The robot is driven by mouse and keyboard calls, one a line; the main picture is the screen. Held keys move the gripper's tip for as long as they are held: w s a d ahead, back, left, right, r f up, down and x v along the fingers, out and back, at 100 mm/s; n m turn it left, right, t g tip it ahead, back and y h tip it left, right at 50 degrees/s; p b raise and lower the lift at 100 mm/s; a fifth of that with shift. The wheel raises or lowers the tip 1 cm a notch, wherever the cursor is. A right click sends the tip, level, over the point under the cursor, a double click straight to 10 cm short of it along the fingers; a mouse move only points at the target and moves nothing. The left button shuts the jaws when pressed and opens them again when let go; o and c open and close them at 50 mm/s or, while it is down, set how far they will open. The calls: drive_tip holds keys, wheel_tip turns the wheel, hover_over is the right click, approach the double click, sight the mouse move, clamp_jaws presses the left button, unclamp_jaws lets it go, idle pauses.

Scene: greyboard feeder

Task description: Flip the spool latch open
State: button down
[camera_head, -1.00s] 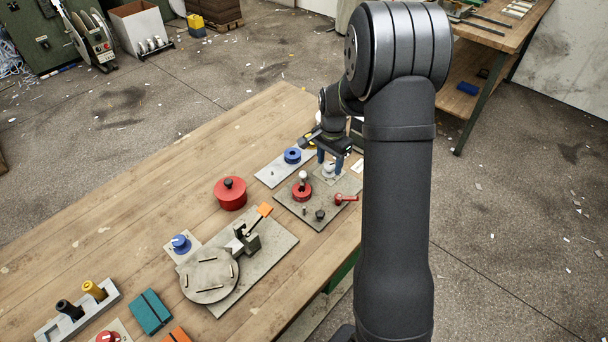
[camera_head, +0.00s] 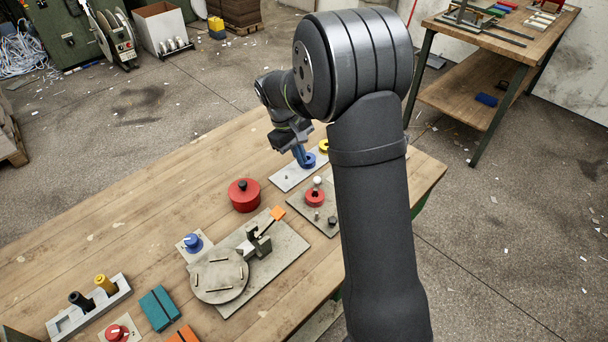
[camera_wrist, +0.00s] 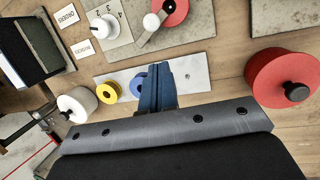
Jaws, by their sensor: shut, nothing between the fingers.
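The red spool (camera_head: 314,198) sits on a grey plate, and it also shows at the top edge of the wrist view (camera_wrist: 172,10). A short grey latch arm with a white ball knob (camera_wrist: 151,22) reaches across the spool's edge; the knob stands above the spool in the head view (camera_head: 317,180). My gripper (camera_head: 304,158) is shut and empty, with its blue fingers (camera_wrist: 155,75) over the light plate that holds a blue ring (camera_wrist: 137,86). The fingers partly hide that ring. My gripper is apart from the latch.
A yellow ring (camera_wrist: 108,92) lies by the blue one. A numbered dial with a white knob (camera_wrist: 103,28) is near the spool. A red lidded pot (camera_head: 244,195) and a clamp with an orange handle (camera_head: 278,213) stand to the left. My arm hides the table's right part.

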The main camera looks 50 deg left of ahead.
sight(318, 178)
drive_tip(key=s+a+r+n+t+h, duration=0.1)
drive_tip(key=s+a+r+n, duration=0.2)
drive_tip(key=s+n, duration=0.4)
drive_tip(key=shift+s+r+n+t, duration=0.25)
drive_tip(key=shift+r+n, duration=0.2)
drive_tip(key=shift+n, duration=0.65)
drive_tip(key=shift+w, duration=0.1)
drive_tip(key=x, duration=0.9)
drive_tip(key=shift+w+d+f, duration=0.1)
drive_tip(key=shift+d+f, duration=0.05)
drive_tip(key=shift+f, duration=0.1)
drive_tip(key=w+d, duration=0.2)
drive_tip(key=shift+w+d+r, duration=0.15)
drive_tip(key=shift+w+d, duration=0.25)
drive_tip(key=shift+d, duration=0.05)
